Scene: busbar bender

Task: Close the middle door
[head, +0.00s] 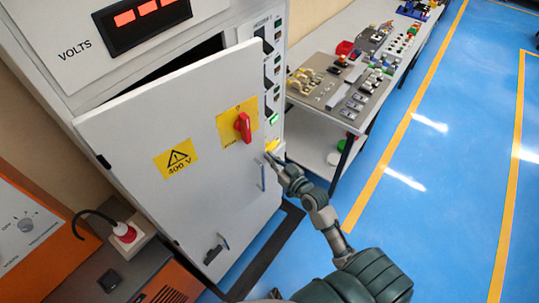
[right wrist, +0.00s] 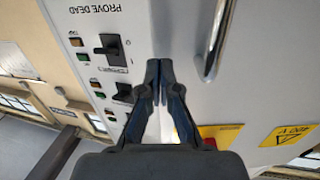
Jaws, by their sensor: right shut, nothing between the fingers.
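The middle door (head: 205,190) is a pale grey panel with a 400 V warning label (head: 176,158) and a red rotary switch (head: 243,126). It stands ajar, with a dark gap above its top edge. A metal bar handle (head: 262,177) is near its right edge. My right gripper (head: 272,160) is by this edge, close to the handle. In the right wrist view, the gripper (right wrist: 159,68) is shut and empty, with the handle (right wrist: 218,40) to its right. Contact with the door cannot be told. My left gripper is out of view.
The cabinet (head: 60,50) has a red VOLTS display (head: 138,14) above and a switch strip (head: 268,70) right of the door. A bench (head: 345,95) with control panels stands to the right. An orange unit with a red plug (head: 124,232) is at left. Blue floor (head: 420,190) is clear.

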